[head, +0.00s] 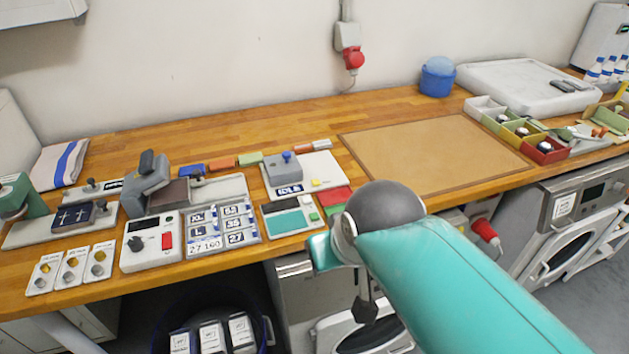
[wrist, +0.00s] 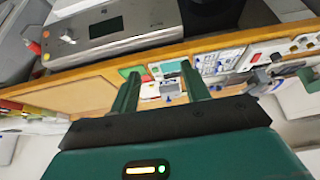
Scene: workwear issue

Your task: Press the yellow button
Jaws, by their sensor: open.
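A small yellow button-like spot (head: 316,182) shows on a white machine (head: 322,166) with an "IDLE" display and a blue knob, mid-table. The teal-screened panel (wrist: 170,68) shows between the fingers. In the head view my arm hides most of the gripper.
The teal-screened panel (head: 286,222) lies in front of the IDLE machine. A size-label board (head: 221,238) and a white box with a red switch (head: 151,241) stand to its left. A bare brown mat (head: 432,155) lies to the right. Washing machines stand below the table.

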